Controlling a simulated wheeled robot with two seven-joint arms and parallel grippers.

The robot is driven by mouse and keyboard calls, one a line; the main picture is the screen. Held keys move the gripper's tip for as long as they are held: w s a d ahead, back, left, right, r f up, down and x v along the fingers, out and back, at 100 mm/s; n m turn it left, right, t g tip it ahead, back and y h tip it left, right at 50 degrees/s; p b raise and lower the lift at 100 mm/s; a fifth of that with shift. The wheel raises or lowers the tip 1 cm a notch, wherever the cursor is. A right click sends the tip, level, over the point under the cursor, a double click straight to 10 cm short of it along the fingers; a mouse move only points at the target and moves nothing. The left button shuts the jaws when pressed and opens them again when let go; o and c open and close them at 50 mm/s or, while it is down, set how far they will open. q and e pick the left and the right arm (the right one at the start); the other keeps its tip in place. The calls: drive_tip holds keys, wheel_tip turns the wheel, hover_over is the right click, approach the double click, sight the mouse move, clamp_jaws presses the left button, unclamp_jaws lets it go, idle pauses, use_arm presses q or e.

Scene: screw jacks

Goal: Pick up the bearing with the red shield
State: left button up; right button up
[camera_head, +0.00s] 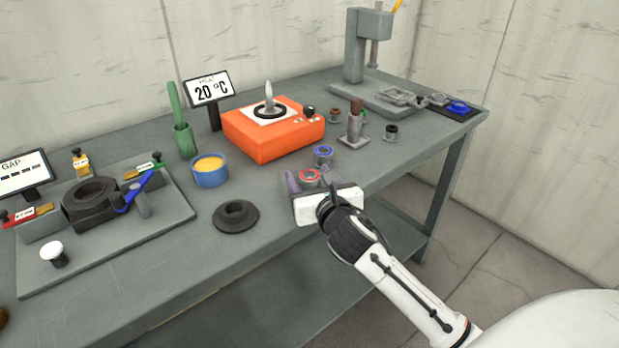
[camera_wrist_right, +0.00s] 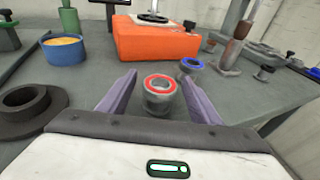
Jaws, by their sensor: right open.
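The bearing with the red shield (camera_head: 309,177) is a small metal ring with a red top face near the table's front edge. In the right wrist view the red-shield bearing (camera_wrist_right: 160,93) stands upright on the table between the two purple fingers. My right gripper (camera_head: 312,182) is open, with one finger on either side of it and a gap showing on both sides; its fingers also show in the right wrist view (camera_wrist_right: 160,98). A bearing with a blue shield (camera_head: 323,154) sits just behind it. My left gripper is not in view.
An orange heater (camera_head: 262,142) with a 20 °C display (camera_head: 209,88) stands behind. A yellow-filled blue cup (camera_head: 210,176) and a dark flanged ring (camera_head: 236,216) are to the left. A grey post (camera_head: 353,132) and a press (camera_head: 356,50) stand to the right and back.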

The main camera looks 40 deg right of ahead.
drive_tip(key=c, duration=1.2)
